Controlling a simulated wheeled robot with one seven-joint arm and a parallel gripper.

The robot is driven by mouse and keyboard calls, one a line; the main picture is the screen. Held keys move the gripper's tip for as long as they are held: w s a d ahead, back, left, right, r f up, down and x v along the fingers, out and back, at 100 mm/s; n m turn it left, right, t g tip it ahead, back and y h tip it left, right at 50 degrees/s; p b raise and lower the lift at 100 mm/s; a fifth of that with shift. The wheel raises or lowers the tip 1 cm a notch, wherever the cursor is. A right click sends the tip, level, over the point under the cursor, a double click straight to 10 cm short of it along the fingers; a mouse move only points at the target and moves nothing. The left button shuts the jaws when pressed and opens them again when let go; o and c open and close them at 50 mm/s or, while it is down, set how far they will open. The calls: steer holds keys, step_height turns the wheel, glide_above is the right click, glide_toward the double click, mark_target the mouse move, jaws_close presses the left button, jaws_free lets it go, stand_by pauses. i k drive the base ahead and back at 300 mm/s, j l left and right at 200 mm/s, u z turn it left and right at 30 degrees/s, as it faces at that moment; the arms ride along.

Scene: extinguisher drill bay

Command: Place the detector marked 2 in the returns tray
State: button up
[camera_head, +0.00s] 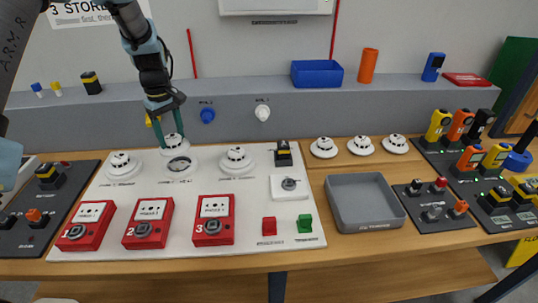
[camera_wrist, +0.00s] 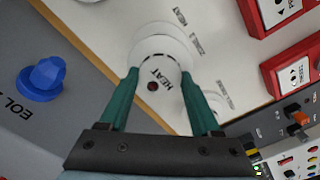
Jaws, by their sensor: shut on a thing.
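My gripper (camera_head: 172,139) is shut on a white round detector (camera_head: 173,144), with one green finger on each side. In the wrist view, the held detector (camera_wrist: 155,85) shows the word HEAT and a dark red dot; I cannot read a 2 on it. In the head view it appears just above and behind the middle round base (camera_head: 180,168) on the white board. The gap between them is hard to judge. The returns tray (camera_head: 345,221) is a grey, shallow, empty tray to the right of the board.
White detectors sit left (camera_head: 121,166) and right (camera_head: 236,160) of the middle base. Red call points (camera_head: 150,223) line the board's front. Three loose detectors (camera_head: 360,146) lie behind the tray. A dark panel (camera_head: 436,211) stands right of it. A grey ledge (camera_head: 250,117) runs behind.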

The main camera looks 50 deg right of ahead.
mark_target(365, 213)
steer(key=k+l+z, duration=0.3)
steer(key=k, duration=0.2)
steer(key=k+l+z, duration=0.3)
steer(key=k+l, duration=0.15)
